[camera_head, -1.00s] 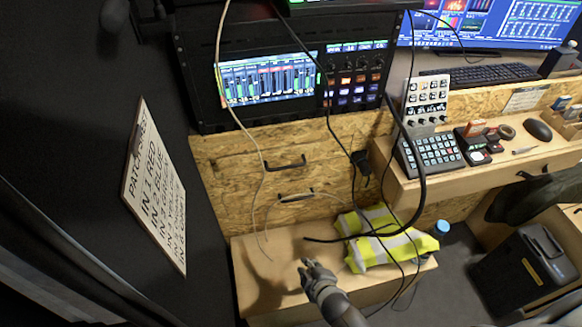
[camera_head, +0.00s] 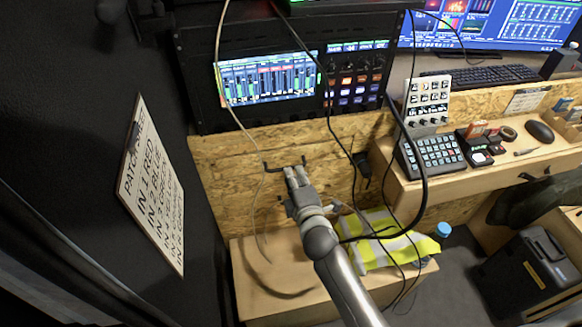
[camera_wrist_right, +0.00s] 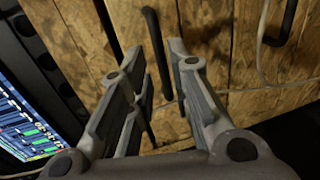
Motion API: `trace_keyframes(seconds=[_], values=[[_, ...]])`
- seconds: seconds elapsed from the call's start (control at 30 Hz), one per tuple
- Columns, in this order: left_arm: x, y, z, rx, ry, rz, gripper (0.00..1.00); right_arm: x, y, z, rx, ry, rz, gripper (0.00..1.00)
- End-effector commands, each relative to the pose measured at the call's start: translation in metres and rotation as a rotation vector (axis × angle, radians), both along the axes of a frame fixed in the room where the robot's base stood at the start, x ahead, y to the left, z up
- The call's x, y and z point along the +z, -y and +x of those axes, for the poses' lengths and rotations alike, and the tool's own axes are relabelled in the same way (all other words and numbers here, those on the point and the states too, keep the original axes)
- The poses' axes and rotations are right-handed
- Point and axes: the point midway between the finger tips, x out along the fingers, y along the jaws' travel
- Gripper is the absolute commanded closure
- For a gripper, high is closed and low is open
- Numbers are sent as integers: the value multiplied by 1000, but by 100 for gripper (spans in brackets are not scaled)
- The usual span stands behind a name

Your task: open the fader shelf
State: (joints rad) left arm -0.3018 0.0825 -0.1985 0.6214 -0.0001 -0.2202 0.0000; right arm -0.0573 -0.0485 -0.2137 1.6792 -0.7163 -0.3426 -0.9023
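A plywood front (camera_head: 225,165) sits below the black rack with the lit fader screen (camera_head: 268,80). It bears a black upper handle (camera_head: 270,168), partly covered by my fingers. My right gripper (camera_head: 297,173) is at this handle. In the right wrist view, my right gripper (camera_wrist_right: 156,62) is open, with the black handle bar (camera_wrist_right: 154,35) between its two fingers. I cannot tell whether they touch it. A second, lower handle shows at the right of that view (camera_wrist_right: 283,24); my arm hides it in the head view. The front looks closed. My left gripper is out of view.
Loose cables (camera_head: 259,160) hang in front of the plywood. A yellow hi-vis vest (camera_head: 378,258) lies on the wooden bench (camera_head: 255,298) below. A desk (camera_head: 458,178) with a keypad stands at right, and a label board (camera_head: 150,190) is on the left wall.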

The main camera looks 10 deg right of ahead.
Motion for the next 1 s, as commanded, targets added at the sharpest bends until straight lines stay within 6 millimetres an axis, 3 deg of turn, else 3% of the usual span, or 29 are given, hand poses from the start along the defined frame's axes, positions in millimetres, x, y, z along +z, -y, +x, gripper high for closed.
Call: trace_keyframes(seconds=[0.1, 0.3, 0.77, 0.9, 1.0], values=[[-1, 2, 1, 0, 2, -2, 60, -4, 0, 20, 0, 1, 1, 81], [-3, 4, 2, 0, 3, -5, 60, -9, 0, 43, 1, 1, 1, 81], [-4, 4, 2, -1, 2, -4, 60, -11, 0, 52, 0, 0, 1, 81], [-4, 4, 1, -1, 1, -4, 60, -11, 0, 52, 1, 0, 1, 97], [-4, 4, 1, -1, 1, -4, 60, -11, 0, 52, 1, 0, 1, 100]])
